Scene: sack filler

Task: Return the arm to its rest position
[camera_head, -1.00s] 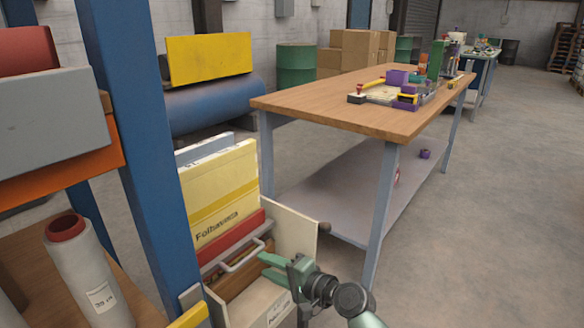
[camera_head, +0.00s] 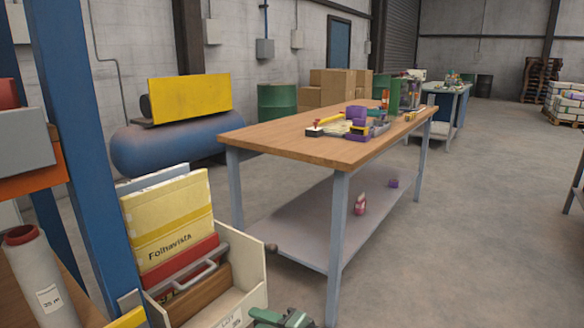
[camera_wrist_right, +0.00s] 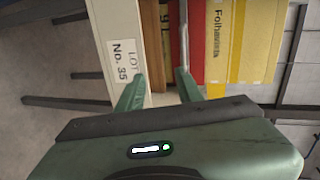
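My right gripper (camera_head: 268,316) shows only partly at the bottom edge of the head view, just in front of and below the white file box (camera_head: 252,277). In the right wrist view its two green fingers (camera_wrist_right: 160,88) stand apart with nothing held between them. Beyond them is the box front with its "LOT No. 35" label (camera_wrist_right: 124,62). The box holds a brown folder (camera_head: 204,296), a red folder (camera_head: 180,262) and yellow "Folhavista" folders (camera_head: 168,222). A grey handle (camera_head: 190,280) lies by the red one. My left gripper is not in view.
A blue post (camera_head: 85,130) and a wrapped roll (camera_head: 45,285) stand at the left. A wooden-topped workbench (camera_head: 290,143) with tools and a lower shelf (camera_head: 310,220) stands beyond the box. The floor (camera_head: 470,240) to the right is open.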

